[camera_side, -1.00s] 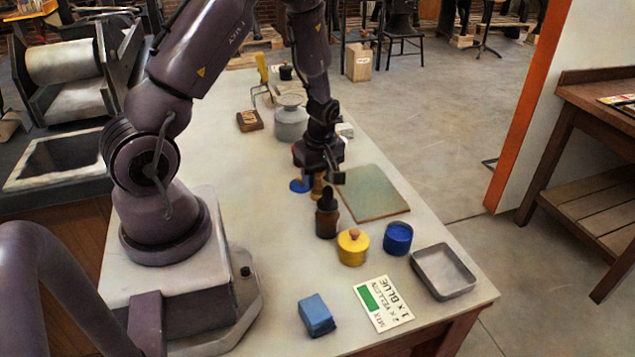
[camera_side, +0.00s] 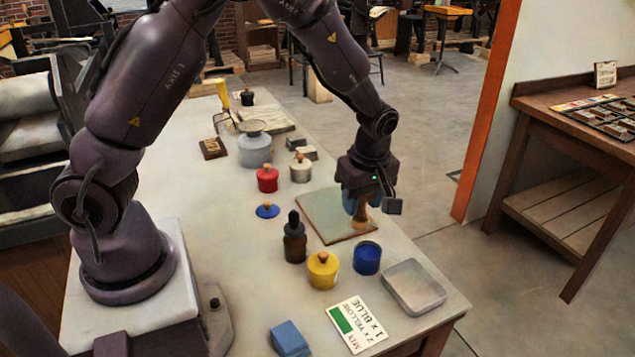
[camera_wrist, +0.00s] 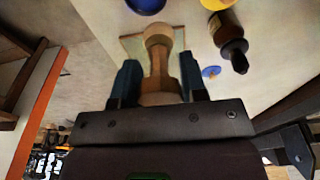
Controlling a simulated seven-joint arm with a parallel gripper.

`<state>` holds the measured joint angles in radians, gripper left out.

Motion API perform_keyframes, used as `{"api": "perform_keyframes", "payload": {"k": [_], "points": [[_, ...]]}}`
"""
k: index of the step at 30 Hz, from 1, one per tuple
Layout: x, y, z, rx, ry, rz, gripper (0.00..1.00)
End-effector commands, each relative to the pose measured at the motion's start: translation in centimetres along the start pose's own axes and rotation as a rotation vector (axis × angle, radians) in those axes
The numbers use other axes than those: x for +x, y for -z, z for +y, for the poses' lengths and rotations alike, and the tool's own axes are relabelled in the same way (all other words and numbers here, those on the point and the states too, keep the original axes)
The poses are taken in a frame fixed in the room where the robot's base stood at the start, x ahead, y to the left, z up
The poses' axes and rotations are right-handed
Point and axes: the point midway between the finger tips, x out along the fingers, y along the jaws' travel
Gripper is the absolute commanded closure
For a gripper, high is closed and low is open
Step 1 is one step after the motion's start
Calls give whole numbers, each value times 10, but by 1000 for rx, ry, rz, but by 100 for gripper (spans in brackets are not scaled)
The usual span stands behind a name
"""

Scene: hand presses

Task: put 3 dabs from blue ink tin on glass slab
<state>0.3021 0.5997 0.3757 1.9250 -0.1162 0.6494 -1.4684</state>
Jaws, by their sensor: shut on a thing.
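My gripper (camera_side: 356,208) is shut on a wooden dabber (camera_side: 361,222), held upright over the right part of the glass slab (camera_side: 322,214). In the wrist view the dabber (camera_wrist: 158,60) stands between the two fingers. I cannot tell whether its foot touches the slab. The blue ink tin (camera_side: 367,260) stands open in front of the slab, with blue ink inside; its edge also shows at the top of the wrist view (camera_wrist: 146,5). Its blue lid (camera_side: 267,211) lies left of the slab. No ink mark is clear on the visible slab; part of it is hidden.
A dark dropper bottle (camera_side: 294,243) and lidded yellow tin (camera_side: 323,272) stand near the blue tin. A metal tray (camera_side: 414,287), mix card (camera_side: 357,324) and blue block (camera_side: 289,338) lie in front. Red (camera_side: 267,179) and white tins (camera_side: 300,169) stand behind the slab.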

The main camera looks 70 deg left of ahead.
Motion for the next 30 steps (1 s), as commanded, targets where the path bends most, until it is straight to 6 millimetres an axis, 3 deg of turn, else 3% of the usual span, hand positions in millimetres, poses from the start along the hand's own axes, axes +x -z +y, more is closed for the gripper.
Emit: {"api": "perform_keyframes", "payload": {"k": [2, 10, 24, 30], "points": [[-6, -16, 9, -46, -1, -4, 84], [-7, -17, 12, -195, 25, -17, 84], [38, -23, 11, -196, 24, -17, 84], [48, -25, 12, -195, 23, -18, 84]]}}
